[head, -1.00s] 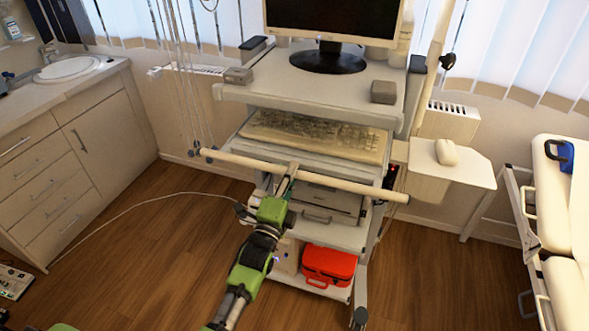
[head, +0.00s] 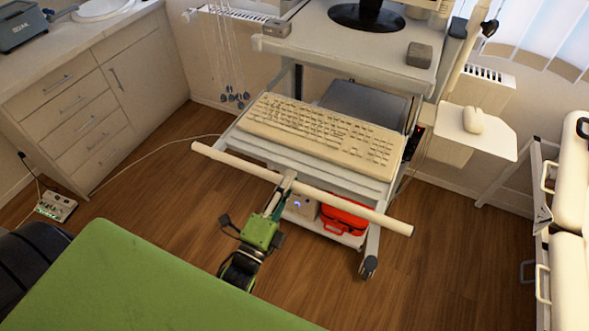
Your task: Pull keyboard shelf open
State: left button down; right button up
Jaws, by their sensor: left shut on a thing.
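The keyboard shelf (head: 352,171) is slid out from under the top of the cart, toward me. A beige keyboard (head: 320,135) lies on it, almost wholly uncovered. A long pale handle bar (head: 345,204) runs across the front of the shelf. My left gripper (head: 285,187) is shut on the middle of this bar, reaching in from below. Its fingertips are small and partly hidden at the bar. My right gripper is not in view.
The cart top (head: 335,50) carries a monitor (head: 368,14) and a small grey box (head: 419,55). A mouse (head: 473,119) sits on a side tray (head: 497,142). A red case (head: 345,217) is low in the cart. Drawers (head: 75,125) stand left, a padded bed (head: 572,200) right.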

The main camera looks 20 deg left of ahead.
pick_arm(q)
jog(key=shift+s, duration=0.65)
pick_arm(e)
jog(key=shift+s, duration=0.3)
pick_arm(q)
jog(key=c, duration=1.9)
grip_release()
jog(key=shift+w, duration=0.1)
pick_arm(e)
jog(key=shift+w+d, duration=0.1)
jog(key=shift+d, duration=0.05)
pick_arm(q)
jog(key=s+f, duration=0.2)
jog(key=s, duration=0.9)
jog(key=shift+s+a+f, duration=0.2)
jog(key=shift+s, duration=0.2)
